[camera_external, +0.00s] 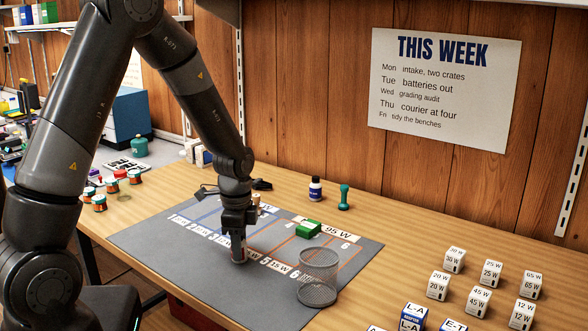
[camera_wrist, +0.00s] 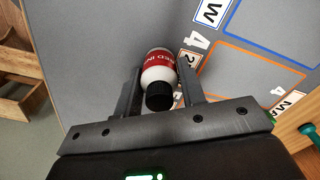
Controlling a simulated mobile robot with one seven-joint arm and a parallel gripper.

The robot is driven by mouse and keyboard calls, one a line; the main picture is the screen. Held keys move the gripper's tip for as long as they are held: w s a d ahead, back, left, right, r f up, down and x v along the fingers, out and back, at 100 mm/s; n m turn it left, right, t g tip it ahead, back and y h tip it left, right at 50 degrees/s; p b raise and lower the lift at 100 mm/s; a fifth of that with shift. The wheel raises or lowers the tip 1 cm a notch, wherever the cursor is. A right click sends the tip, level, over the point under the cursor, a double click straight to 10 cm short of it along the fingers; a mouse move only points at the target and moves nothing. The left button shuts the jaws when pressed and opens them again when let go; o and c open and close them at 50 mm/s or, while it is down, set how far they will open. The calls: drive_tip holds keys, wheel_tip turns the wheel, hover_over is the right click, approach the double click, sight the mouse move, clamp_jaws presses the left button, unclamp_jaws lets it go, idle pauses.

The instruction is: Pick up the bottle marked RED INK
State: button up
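The bottle marked RED INK (camera_wrist: 158,66) is white with a red label and a black cap. In the wrist view it sits between the two fingers of my gripper (camera_wrist: 160,92), cap toward the palm. The fingers are very close to its sides; whether they press on it is not clear. In the external view my gripper (camera_external: 238,232) points down over the grey mat, and the bottle (camera_external: 239,251) shows low between the fingers, at or just above the mat. Its upper part is hidden by the fingers.
A wire mesh cup (camera_external: 317,277) stands on the grey mat (camera_external: 200,262) to the right, near a green block (camera_external: 308,229). A blue-labelled bottle (camera_external: 315,190) and a green stamp (camera_external: 344,197) stand behind. Several wattage-marked white cubes (camera_external: 478,302) are at right. Small jars (camera_external: 100,203) stand left.

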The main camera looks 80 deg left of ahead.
drive_tip(key=c, duration=0.6)
drive_tip(key=shift+r, duration=0.1)
